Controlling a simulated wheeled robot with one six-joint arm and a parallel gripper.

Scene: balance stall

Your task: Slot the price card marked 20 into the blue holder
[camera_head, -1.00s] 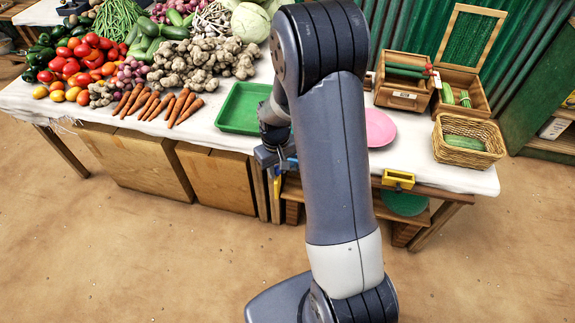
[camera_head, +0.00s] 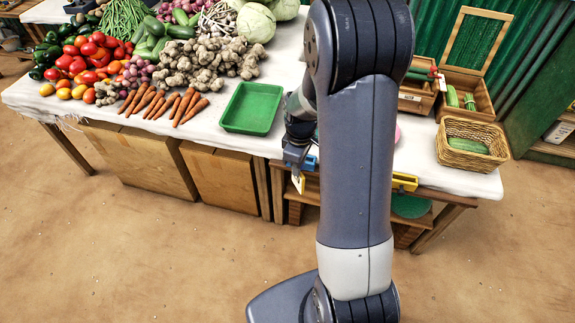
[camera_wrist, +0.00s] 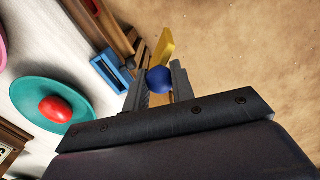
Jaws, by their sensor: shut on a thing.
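My gripper (camera_head: 297,168) is at the table's front edge in the head view, shut on a small card (camera_head: 298,183) that hangs below it. The card's pale face shows there, but its mark is too small to read. In the wrist view my gripper (camera_wrist: 156,88) has a round blue knob (camera_wrist: 158,79) between its fingers, and the yellow card (camera_wrist: 163,46) sticks out beyond them. The blue holder (camera_wrist: 108,72) is at the table edge, just left of the fingers in the wrist view and apart from the card. In the head view the blue holder (camera_head: 311,162) is partly hidden by my arm.
A yellow holder (camera_head: 404,182) sits farther right on the front edge. A green tray (camera_head: 252,108) and a wicker basket (camera_head: 470,143) stand on the table. A green plate (camera_wrist: 30,92) holding a red round thing shows in the wrist view. Vegetables fill the table's left.

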